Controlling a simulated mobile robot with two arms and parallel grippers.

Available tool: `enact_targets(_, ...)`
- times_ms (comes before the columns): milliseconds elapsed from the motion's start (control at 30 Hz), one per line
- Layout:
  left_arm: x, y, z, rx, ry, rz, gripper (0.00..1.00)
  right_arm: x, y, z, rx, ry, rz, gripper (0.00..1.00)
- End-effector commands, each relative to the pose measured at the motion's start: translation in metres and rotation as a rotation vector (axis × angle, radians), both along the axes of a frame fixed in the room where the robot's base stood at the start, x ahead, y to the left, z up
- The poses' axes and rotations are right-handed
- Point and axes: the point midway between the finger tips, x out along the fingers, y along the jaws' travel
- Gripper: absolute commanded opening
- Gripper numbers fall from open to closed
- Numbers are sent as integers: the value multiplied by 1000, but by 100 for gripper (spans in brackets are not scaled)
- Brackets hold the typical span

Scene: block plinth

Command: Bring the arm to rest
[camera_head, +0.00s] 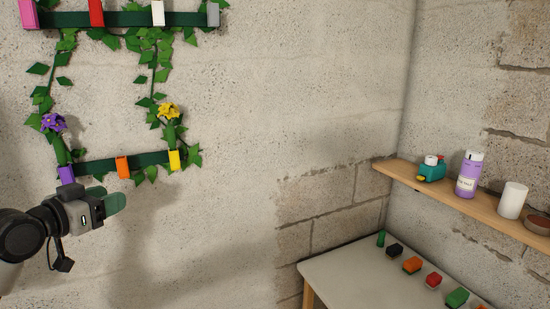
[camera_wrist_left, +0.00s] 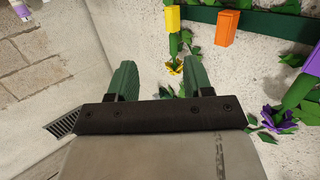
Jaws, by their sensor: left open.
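My left gripper (camera_head: 114,202) is at the left of the head view, in front of the wall and just below the lower green bar (camera_head: 141,161). Its two green fingers stand apart with nothing between them in the left wrist view (camera_wrist_left: 160,80). A purple block (camera_head: 66,174), an orange block (camera_head: 122,166) and a yellow block (camera_head: 174,160) sit on that bar. The yellow (camera_wrist_left: 173,18), orange (camera_wrist_left: 227,27) and purple (camera_wrist_left: 312,62) blocks also show in the left wrist view, beyond the fingers. My right gripper is not in view.
An upper green bar (camera_head: 126,19) carries several blocks among leafy vines. A purple flower (camera_head: 53,122) and a yellow flower (camera_head: 168,112) stand above the lower bar. At right, a wooden shelf (camera_head: 400,178) holds small items above a white table (camera_head: 345,270) with several blocks. The middle wall is bare.

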Motion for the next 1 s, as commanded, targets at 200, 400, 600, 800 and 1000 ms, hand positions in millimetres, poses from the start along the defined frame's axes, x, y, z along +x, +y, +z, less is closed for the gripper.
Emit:
enact_targets(200,-10,-27,-67,55,120,-12,51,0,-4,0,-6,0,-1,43)
enact_targets(400,-43,-63,-157,130,292,-21,51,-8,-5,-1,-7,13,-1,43)
enact_targets(600,-131,-107,-271,226,560,3,51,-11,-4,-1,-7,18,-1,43)
enact_targets(800,-220,-125,-328,285,786,77,51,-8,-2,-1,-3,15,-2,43)
enact_targets(1000,-282,-130,-348,314,943,148,51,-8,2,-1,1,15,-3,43)
